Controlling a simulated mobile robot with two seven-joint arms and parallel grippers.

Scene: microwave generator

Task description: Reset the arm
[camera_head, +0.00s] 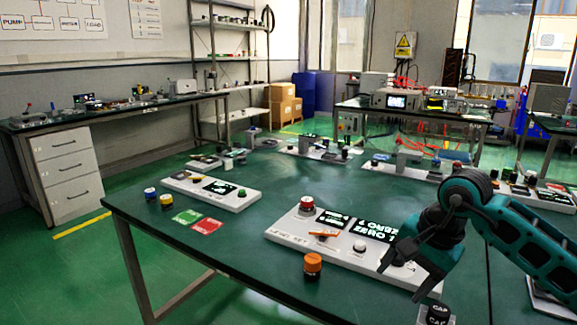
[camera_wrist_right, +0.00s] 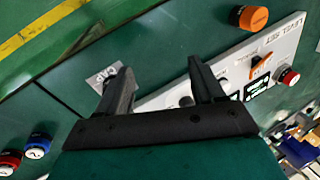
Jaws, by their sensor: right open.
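My right gripper (camera_head: 402,276) is over the right end of a white control panel (camera_head: 290,241) on the green table. Its fingers are apart with nothing seen between them; they also show open in the right wrist view (camera_wrist_right: 160,70). The panel carries a red button (camera_head: 307,203), an orange switch (camera_head: 323,233), a pale knob (camera_head: 360,246) and lit displays (camera_head: 374,231). The gripper hides part of the panel's right end. My left gripper is in neither view.
An orange-topped cylinder (camera_head: 313,264) and a black one marked CAP (camera_head: 437,313) stand before the panel. A second white panel (camera_head: 242,199), green card (camera_head: 187,216) and red card (camera_head: 207,226) lie left.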

